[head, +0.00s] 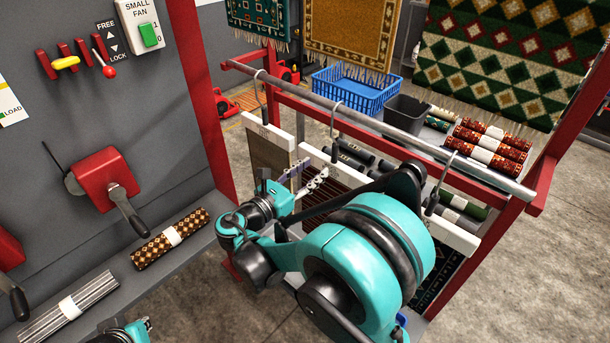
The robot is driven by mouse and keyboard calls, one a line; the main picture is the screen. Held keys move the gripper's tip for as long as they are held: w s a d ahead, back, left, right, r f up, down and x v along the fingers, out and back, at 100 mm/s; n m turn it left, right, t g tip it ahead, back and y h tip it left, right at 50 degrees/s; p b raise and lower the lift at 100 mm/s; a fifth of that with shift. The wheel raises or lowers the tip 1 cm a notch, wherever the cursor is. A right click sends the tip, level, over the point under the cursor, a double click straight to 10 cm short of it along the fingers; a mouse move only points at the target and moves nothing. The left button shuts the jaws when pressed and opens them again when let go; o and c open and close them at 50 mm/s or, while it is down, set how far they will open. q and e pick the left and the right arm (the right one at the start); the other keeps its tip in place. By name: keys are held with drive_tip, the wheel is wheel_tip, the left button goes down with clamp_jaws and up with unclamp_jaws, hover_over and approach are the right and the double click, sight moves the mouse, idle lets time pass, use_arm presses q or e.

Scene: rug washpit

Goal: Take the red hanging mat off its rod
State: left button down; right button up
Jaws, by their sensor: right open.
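A chrome rod (385,127) crosses the red frame, with several mats hanging from white clamp bars on hooks. The middle mat (330,192), dark reddish-brown with stripes, looks like the red one; my right arm covers much of it. Its white bar (312,155) hangs from a hook (336,118) over the rod. A tan-brown mat (268,160) hangs to its left, and a dark patterned mat (440,275) to its right. My right gripper (290,183) is open in front of the left and middle mats; I cannot tell whether it touches either.
Behind the rod are a blue basket (355,90), a dark bin (405,115) and red rolled rugs (492,146). Red frame posts (203,90) border the rod. Concrete floor is clear at right.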

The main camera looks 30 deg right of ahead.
sight(333, 153)
drive_tip(key=shift+x, duration=5)
drive_tip(key=shift+c, duration=0.3)
clamp_jaws()
drive_tip(key=shift+r, duration=0.2)
